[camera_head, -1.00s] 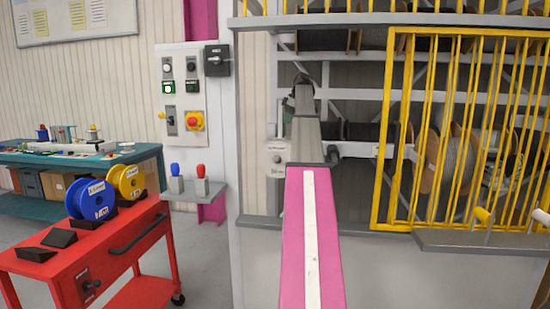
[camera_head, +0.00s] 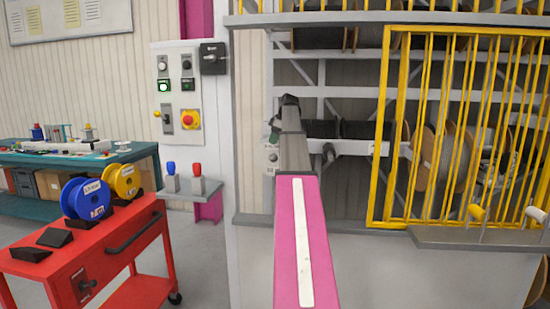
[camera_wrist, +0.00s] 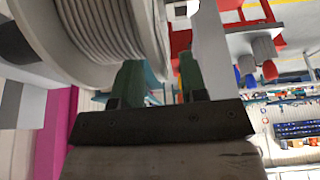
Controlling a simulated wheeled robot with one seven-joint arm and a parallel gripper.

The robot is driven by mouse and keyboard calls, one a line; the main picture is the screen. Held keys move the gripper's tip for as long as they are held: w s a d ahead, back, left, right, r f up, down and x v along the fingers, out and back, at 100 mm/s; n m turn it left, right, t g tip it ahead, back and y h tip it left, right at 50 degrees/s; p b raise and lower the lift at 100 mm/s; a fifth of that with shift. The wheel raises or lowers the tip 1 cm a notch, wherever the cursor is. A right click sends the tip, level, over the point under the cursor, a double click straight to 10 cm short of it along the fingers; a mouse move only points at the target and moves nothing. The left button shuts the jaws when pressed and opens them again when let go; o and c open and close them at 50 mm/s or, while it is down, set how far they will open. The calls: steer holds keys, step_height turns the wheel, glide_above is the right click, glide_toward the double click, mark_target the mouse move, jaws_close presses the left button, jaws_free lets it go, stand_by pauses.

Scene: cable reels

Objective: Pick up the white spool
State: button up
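A pale white or light grey spool (camera_wrist: 154,35) wound with grey cable fills the upper left of the wrist view, very close. My gripper (camera_wrist: 162,72) has two green fingers with a gap between them. The rim of the spool's near flange shows by the left finger and partly in the gap; I cannot tell whether it touches. In the head view my arm reaches forward, and its far end hides my fingers and this spool.
A red cart (camera_head: 75,262) at left holds a blue spool (camera_head: 88,199), a yellow spool (camera_head: 121,181) and black wedges. A yellow barred gate (camera_head: 384,150) stands at right before racked reels. A switch panel (camera_head: 180,95) and a small lever shelf (camera_head: 192,190) stand left of my arm.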

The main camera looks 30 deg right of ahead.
jaws_close()
steer(key=shift+r, duration=0.15)
steer(key=shift+r, duration=0.65)
steer(key=s+a, duration=1)
steer(key=s, duration=0.4)
steer(key=shift+s+a, duration=0.25)
steer(key=shift+s, duration=0.05)
steer(key=shift+f, duration=0.3)
